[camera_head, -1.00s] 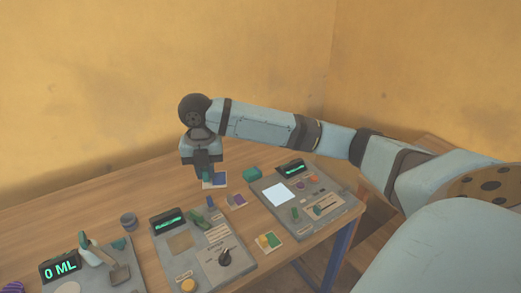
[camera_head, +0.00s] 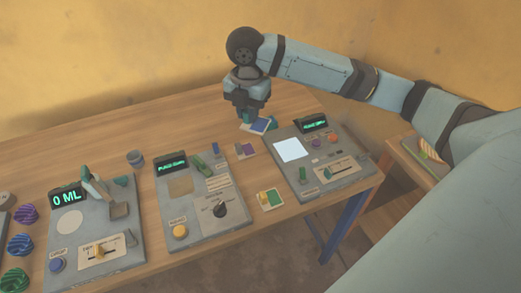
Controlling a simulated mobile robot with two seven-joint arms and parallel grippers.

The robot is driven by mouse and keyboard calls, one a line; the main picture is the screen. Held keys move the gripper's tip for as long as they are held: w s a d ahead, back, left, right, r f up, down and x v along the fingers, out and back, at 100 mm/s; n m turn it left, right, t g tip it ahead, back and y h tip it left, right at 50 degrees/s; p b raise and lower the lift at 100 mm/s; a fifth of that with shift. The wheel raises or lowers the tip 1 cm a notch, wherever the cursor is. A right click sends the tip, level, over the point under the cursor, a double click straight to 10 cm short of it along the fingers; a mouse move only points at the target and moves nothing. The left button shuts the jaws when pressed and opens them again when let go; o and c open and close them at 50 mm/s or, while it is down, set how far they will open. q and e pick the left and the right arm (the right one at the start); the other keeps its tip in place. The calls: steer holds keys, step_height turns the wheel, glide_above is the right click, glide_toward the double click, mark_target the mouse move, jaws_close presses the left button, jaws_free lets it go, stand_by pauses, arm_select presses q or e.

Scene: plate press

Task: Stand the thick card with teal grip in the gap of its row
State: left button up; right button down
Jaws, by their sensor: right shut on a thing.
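My right gripper (camera_head: 247,110) is at the back of the table, fingers pointing down. It is shut on a small teal piece, which looks like the teal grip of the thick card (camera_head: 248,119); the fingers hide much of it. A flat white, blue and teal piece (camera_head: 259,126) shows directly below the fingertips. I cannot tell whether it is part of the held card or lies apart on the table. A separate teal block (camera_head: 272,122) is partly visible just right of it. I cannot make out a row with a gap. My left gripper is not in view.
A grey panel with a white square (camera_head: 315,158) stands right of the gripper. The back-left tabletop is clear.

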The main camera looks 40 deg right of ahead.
mark_target(251, 171)
step_height(251, 171, down, 20)
steer(key=shift+r+b, duration=0.15)
steer(key=shift+b, duration=0.45)
steer(key=c, duration=1.1)
jaws_free()
steer(key=shift+o, duration=0.2)
step_height(251, 171, up, 12)
steer(key=shift+p, duration=0.3)
steer(key=shift+a, duration=0.1)
